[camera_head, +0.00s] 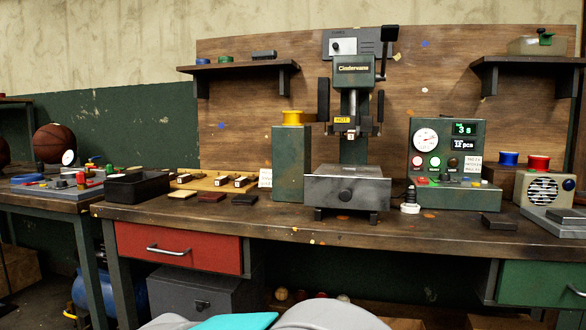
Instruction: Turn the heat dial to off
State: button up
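A green control box (474,137) stands on the workbench, right of the press. Its face has a round white gauge (425,140), a lit display (464,134) reading 3 s and 12 pcs, a red button (420,163), a green button (435,162) and a dark round knob (453,163). The dark knob may be the heat dial; its label and pointer are too small to read. The green press (352,95) has a yellow "HOT" label (342,120) near its head. My gripper is not in view.
A speaker box (543,190) is at right, a black tray (137,187) at left. The bench front (300,228) is mostly clear.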

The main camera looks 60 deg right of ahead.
aim_at(446, 177)
jog(key=j+z, duration=0.1)
jog(key=z, duration=2.8)
